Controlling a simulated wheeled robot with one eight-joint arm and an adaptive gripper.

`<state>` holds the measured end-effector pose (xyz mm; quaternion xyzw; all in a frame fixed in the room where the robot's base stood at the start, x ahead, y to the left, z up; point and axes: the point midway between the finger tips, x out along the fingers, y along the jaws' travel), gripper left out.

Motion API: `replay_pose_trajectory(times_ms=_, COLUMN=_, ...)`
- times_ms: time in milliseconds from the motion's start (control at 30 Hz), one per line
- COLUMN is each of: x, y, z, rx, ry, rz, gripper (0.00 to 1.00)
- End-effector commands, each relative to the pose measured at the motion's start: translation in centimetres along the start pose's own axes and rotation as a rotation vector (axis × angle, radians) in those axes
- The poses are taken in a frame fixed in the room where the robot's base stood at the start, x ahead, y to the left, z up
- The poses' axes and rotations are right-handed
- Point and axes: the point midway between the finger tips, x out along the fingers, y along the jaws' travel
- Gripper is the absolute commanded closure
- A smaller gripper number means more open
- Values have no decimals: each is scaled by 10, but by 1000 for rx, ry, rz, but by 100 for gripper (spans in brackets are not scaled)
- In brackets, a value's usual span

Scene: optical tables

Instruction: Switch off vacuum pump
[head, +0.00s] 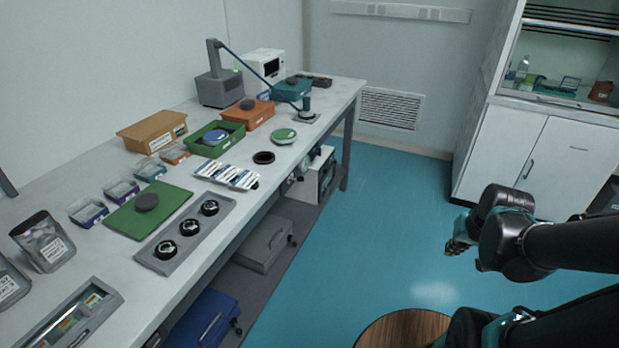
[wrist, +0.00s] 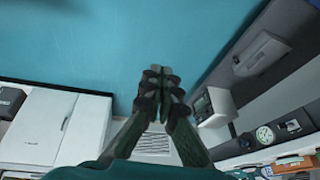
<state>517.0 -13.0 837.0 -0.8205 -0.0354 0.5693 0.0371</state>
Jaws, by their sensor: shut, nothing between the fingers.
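No label marks the vacuum pump, so I cannot tell which unit it is. A pale boxy unit with a dark front panel (head: 318,176) stands on the lower shelf under the bench's far end; it also shows in the wrist view (wrist: 213,107). A grey unit with an upright post (head: 218,88) stands on the bench against the wall. A blue hose (head: 250,68) runs from its post to a small dark fitting on a stand (head: 306,106). No switch is readable. My gripper (head: 455,247) is shut and empty over the open floor, right of the bench; its fingers meet in the wrist view (wrist: 160,74).
The long bench (head: 262,198) carries trays, bins and dishes. Its lower shelf holds a grey case (head: 262,243) and a blue case (head: 205,322). A white cabinet (head: 550,150) stands at the right. The blue floor (head: 385,215) between is clear. A round wooden top (head: 400,330) is at the bottom.

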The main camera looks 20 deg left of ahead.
Motion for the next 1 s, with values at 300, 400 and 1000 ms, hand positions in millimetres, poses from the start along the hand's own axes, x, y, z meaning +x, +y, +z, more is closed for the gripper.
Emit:
replay_pose_trajectory(times_ms=300, x=27, y=-97, z=-92, rx=53, ry=-56, rz=-321, gripper=100)
replay_pose_trajectory(times_ms=400, x=38, y=-128, z=-116, rx=68, ry=-78, rz=-425, gripper=100)
replay_pose_trajectory(times_ms=1000, x=124, y=-300, z=-215, rx=146, ry=-237, rz=-1046, gripper=100)
